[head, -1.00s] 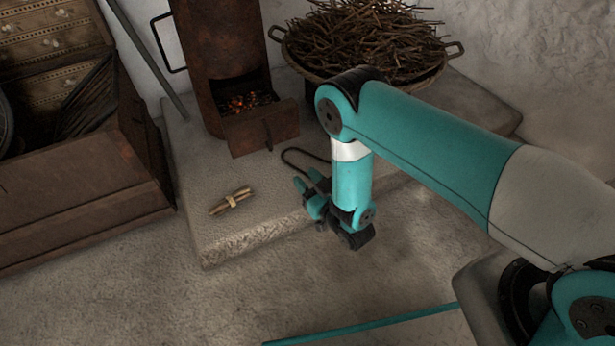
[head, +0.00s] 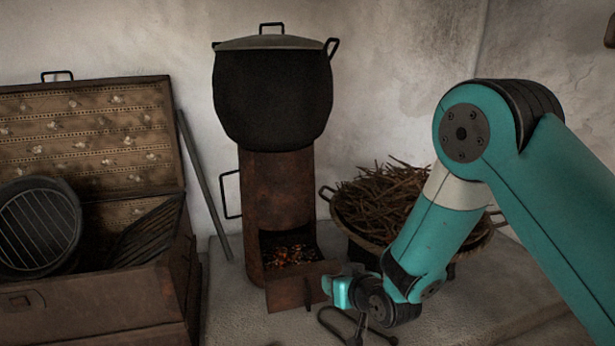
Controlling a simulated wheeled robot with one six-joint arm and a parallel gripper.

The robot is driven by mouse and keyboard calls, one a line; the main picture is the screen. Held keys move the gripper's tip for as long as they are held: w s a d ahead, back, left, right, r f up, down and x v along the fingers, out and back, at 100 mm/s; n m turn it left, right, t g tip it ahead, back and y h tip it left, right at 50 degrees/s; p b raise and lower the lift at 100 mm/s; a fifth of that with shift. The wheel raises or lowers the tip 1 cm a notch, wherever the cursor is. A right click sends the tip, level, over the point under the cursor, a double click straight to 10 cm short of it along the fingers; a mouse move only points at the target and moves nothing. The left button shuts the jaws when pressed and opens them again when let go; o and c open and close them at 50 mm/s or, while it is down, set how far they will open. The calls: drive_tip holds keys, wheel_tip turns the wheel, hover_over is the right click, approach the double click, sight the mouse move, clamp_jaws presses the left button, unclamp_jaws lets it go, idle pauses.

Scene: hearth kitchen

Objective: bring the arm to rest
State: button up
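My arm reaches in from the right side of the head view and bends down at the elbow. My gripper (head: 343,294) hangs low, right of the rusty stove's open fire mouth, in front of the basket of twigs. Its wrist parts hide most of it, and I cannot see whether its fingers are apart or together. A dark looped metal piece (head: 338,329) shows just below the gripper; I cannot tell whether they touch.
A big black lidded pot (head: 273,95) sits on the rusty stove (head: 277,200), which holds glowing embers (head: 290,255). A wide basket of twigs (head: 385,200) stands right of it. An open chest (head: 100,300) with a round grill pan (head: 38,228) is at left.

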drive_tip(key=s+d+r+n+g, duration=0.15)
drive_tip(key=s+r+g, duration=0.35)
drive_tip(key=s+r, duration=0.85)
drive_tip(key=s+d+r+n+g+h+p, duration=0.1)
drive_tip(key=s+d+r+g, duration=0.2)
drive_tip(key=s+r, duration=0.35)
drive_tip(key=s+d+r+n+g+h, duration=0.1)
drive_tip(key=s+d+r+g, duration=0.25)
drive_tip(key=s, duration=0.65)
wheel_tip(320, 180, up, 37)
drive_tip(key=p, duration=3.8)
drive_tip(key=shift+d+t, duration=0.15)
drive_tip(key=shift+t, duration=0.3)
